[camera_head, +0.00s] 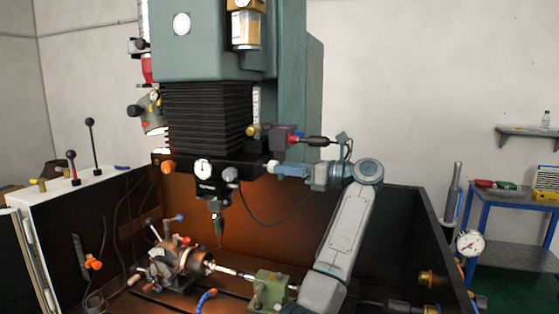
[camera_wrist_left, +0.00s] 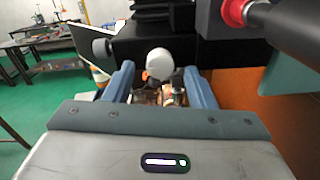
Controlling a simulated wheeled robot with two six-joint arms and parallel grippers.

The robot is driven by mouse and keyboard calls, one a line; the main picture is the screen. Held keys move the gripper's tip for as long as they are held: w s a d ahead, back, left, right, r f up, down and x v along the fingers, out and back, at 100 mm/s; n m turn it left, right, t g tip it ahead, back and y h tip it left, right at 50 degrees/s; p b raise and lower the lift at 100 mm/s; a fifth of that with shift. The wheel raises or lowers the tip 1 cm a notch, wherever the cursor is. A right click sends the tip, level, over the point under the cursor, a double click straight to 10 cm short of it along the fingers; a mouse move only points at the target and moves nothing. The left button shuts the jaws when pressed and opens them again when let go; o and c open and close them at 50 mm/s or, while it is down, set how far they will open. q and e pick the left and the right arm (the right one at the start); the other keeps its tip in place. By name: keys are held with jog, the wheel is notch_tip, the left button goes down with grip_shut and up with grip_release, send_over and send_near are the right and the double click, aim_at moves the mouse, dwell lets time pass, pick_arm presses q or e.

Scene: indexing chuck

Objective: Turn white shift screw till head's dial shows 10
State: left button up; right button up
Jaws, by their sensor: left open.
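The machine's black head (camera_head: 250,160) hangs under the bellows. Its round white dial (camera_head: 203,169) faces me, but its reading is too small to tell. The white shift screw (camera_head: 273,167) shows small and pale at the head's right end. In the left wrist view the white screw (camera_wrist_left: 160,63) is a rounded knob straight ahead, just beyond the fingertips and partly in front of an orange knob. My left gripper (camera_head: 288,170) points left at the screw from the right. Its blue fingers (camera_wrist_left: 160,85) are open, with clear space between them and the screw. My right gripper is not in view.
An orange knob (camera_head: 168,167) and a grey knob (camera_head: 230,174) sit on the head's front. A red-tipped part (camera_head: 290,136) is just above my gripper. An indexing chuck (camera_head: 180,262) and a green tailstock block (camera_head: 268,290) stand below. A blue cart (camera_head: 510,200) is at right.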

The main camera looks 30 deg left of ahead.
aim_at(270, 167)
pick_arm(q)
jog(key=x, duration=0.2)
jog(key=shift+s+a+p, duration=0.1)
jog(key=shift+a+p, duration=0.25)
jog(key=shift+p, duration=0.05)
jog(key=shift+c, duration=0.6)
jog(key=c, duration=0.9)
jog(key=shift+o, duration=0.2)
jog(key=shift+m+b, duration=1.7)
jog(key=shift+m, duration=1.8)
